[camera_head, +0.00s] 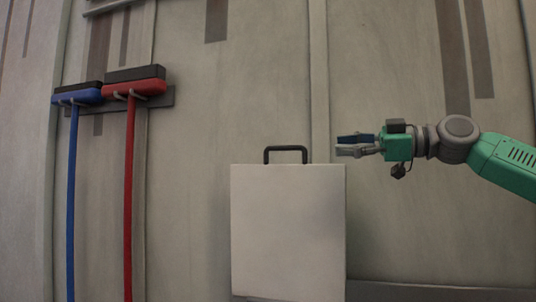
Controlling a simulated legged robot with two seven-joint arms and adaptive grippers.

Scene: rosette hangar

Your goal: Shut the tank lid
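The tank lid (288,230) is a flat pale panel that stands upright in the lower middle of the head view. A dark handle (285,149) sits on its top edge. My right gripper (340,145) comes in from the right, just above and beside the lid's top right corner. Its fingers point left towards the handle, with a gap to it. The fingers look apart, with nothing between them. The tank itself is not clearly visible below the lid. My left gripper is not in view.
A blue broom (72,190) and a red broom (129,190) hang from a wall rack on the left. A pale panelled wall (220,110) stands behind everything. A grey ledge (430,292) runs along the lower right. The space between brooms and lid is clear.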

